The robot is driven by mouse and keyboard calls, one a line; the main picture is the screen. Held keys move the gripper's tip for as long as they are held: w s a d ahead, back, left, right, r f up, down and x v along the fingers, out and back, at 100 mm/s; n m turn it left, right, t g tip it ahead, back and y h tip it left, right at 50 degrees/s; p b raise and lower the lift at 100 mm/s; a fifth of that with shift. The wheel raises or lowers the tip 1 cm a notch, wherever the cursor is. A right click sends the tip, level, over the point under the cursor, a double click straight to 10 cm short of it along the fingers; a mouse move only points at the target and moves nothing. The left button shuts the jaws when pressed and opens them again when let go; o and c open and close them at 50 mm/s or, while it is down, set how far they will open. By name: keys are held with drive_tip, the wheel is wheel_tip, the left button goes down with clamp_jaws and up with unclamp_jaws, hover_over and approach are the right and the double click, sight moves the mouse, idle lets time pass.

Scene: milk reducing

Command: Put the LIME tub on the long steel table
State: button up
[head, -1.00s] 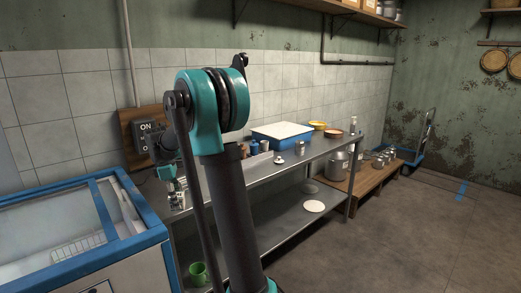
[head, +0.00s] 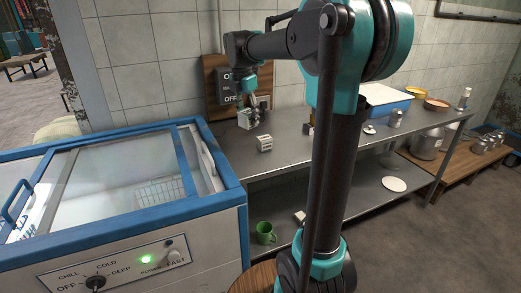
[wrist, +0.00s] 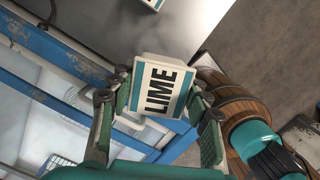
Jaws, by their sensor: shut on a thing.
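The LIME tub (wrist: 162,88) is white with teal bands and black letters, facing the wrist camera. My gripper (wrist: 157,101) is shut on it, one finger on each side. In the head view my gripper (head: 257,106) holds the tub (head: 245,119) above the left end of the long steel table (head: 290,148), near the freezer. I cannot tell its exact height over the table. A second small white tub (head: 264,143) is on the table just right of the held one; its edge also shows at the top of the wrist view (wrist: 152,3).
A blue-rimmed chest freezer (head: 120,205) adjoins the table's left end. A green mug (head: 265,233) stands on the lower shelf. My arm hides the table's middle.

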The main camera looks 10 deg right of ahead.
sight(245, 128)
wheel_tip(245, 128, down, 17)
drive_tip(key=shift+r, duration=0.2)
idle(0.4)
drive_tip(key=o, duration=1.3)
drive_tip(key=shift+f, duration=0.1)
drive_tip(key=shift+c, duration=0.2)
drive_tip(key=r, duration=0.4)
drive_tip(key=a+r, duration=0.1)
drive_tip(key=r, duration=0.2)
drive_tip(key=s+r, duration=0.1)
drive_tip(key=r, duration=0.3)
drive_tip(key=shift+a+r, duration=0.25)
drive_tip(key=shift+r, duration=0.1)
drive_tip(key=shift+s, duration=0.15)
drive_tip(key=s+d+f+m+t, duration=0.1)
drive_tip(key=s+d+f+m, duration=0.1)
drive_tip(key=s+f+m, duration=0.7)
drive_tip(key=s+d+f+m+t+y, duration=0.1)
drive_tip(key=s+d+f+m+t, duration=0.1)
drive_tip(key=s+f+m, duration=0.8)
drive_tip(key=s+d+m, duration=0.1)
drive_tip(key=s+m, duration=0.3)
drive_tip(key=m, duration=0.1)
drive_tip(key=shift+s+d+m, duration=0.3)
drive_tip(key=shift+s+m, duration=0.1)
